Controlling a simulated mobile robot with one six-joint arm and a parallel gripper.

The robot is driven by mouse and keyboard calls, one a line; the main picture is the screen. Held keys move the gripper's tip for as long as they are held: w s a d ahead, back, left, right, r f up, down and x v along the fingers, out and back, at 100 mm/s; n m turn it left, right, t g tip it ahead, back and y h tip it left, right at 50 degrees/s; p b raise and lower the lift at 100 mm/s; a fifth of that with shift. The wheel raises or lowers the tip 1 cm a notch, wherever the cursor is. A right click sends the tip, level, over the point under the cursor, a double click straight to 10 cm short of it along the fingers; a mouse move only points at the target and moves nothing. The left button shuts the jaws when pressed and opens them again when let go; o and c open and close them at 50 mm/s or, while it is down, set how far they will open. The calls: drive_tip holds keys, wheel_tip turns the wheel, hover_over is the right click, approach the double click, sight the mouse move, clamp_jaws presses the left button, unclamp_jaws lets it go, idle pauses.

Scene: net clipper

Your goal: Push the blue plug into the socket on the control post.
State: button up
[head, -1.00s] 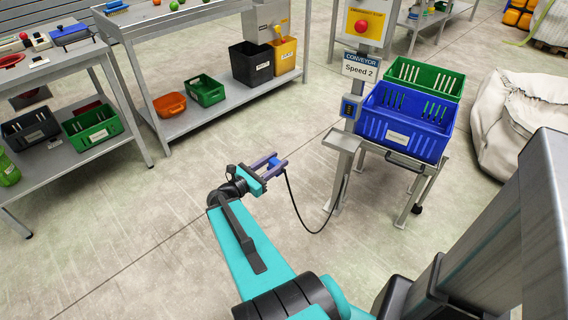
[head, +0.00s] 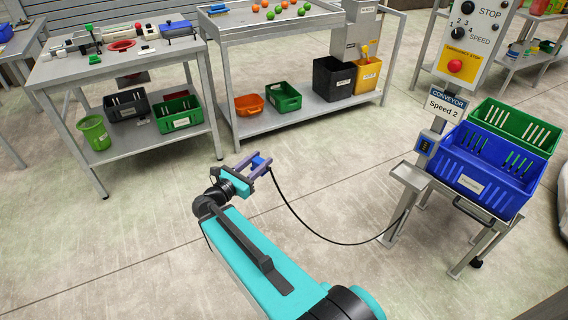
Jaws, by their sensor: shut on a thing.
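My gripper (head: 262,165) is shut on the blue plug (head: 259,161), which shows between its purple fingers in the head view. A black cable (head: 310,229) hangs from the plug and runs right to the foot of the control post. The control post (head: 440,118) stands at the right with a sign reading "CONVEYOR Speed 2". A blue socket box (head: 427,144) is on the post below the sign. The plug is well to the left of the socket box, with open space between them. The socket opening is too small to make out.
A small grey shelf (head: 408,177) juts out below the socket box. A blue crate (head: 490,170) and a green crate (head: 515,127) sit right of the post. A control panel with a red button (head: 455,67) is above. Workbenches stand behind; the floor between is clear.

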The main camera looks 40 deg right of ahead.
drive_tip(key=w+a+r+n+t+y+p, duration=0.1)
drive_tip(key=w+a+r+t, duration=0.1)
drive_tip(key=a, duration=0.7)
drive_tip(key=w+a+r+n+t+y+p, duration=0.1)
drive_tip(key=w+a+r+n+t, duration=0.1)
drive_tip(key=a, duration=0.8)
drive_tip(key=w+a+r+n+t+y+p, duration=0.1)
drive_tip(key=w+a+r, duration=0.4)
drive_tip(key=a, duration=0.5)
drive_tip(key=r+n+t, duration=0.1)
drive_tip(key=t, duration=0.1)
drive_tip(key=shift+a+t, duration=0.25)
drive_tip(key=shift+t, duration=0.05)
drive_tip(key=shift+w, duration=0.25)
